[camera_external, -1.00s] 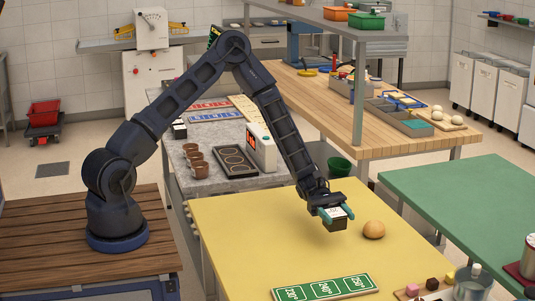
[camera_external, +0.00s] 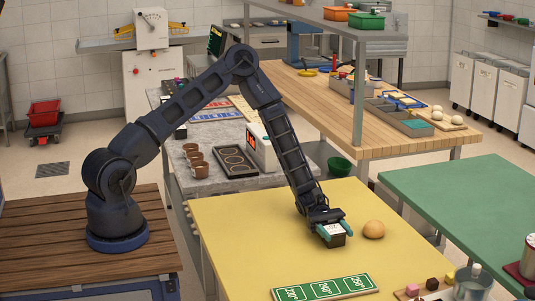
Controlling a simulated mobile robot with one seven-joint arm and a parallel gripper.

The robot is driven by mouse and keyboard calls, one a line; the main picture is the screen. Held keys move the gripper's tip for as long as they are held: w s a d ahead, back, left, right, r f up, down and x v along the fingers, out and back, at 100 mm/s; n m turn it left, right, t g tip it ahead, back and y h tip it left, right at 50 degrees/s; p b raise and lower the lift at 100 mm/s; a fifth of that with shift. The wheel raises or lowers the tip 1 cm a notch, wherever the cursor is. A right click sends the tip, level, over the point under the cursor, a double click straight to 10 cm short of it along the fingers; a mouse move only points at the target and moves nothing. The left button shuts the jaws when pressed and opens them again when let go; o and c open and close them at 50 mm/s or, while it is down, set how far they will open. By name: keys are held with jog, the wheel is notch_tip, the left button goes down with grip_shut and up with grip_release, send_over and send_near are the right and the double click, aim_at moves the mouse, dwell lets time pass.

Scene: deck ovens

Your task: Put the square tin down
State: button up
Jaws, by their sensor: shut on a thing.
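My gripper (camera_external: 334,227) reaches down over the yellow table (camera_external: 235,235). It is shut on the square tin (camera_external: 334,241), a small dark block with a pale top. The tin is at or just above the table surface; I cannot tell whether it touches. A round tan bun (camera_external: 374,229) sits on the table close to the right of the tin. The gripper fingers hide part of the tin's sides.
A green board with temperature labels (camera_external: 325,288) lies at the table's front. A small board with coloured cubes (camera_external: 432,290) and a metal container (camera_external: 473,285) stand at front right. The yellow surface left of my gripper is clear.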

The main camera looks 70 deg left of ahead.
jog(key=o, duration=1.1)
jog(key=shift+a+r, duration=0.1)
jog(key=shift+r, duration=0.05)
jog(key=a, duration=1.1)
jog(key=shift+a, duration=0.35)
jog(key=s+a+r+m+g+y, duration=0.1)
jog(key=s+r+m+y, duration=0.5)
jog(key=s+r, duration=0.4)
jog(key=s+r+m+g+y, duration=0.1)
jog(key=s+r+m+y, duration=0.5)
jog(key=r, duration=0.6)
jog(key=s+a+r+m+t+y, duration=0.3)
jog(key=s+r, duration=0.3)
jog(key=s, duration=0.5)
jog(key=s+a+r+m+t+y, duration=0.3)
jog(key=s+a+r, duration=0.2)
jog(key=s, duration=0.6)
jog(key=shift+s+r+t, duration=0.3)
jog(key=shift+r, duration=0.8)
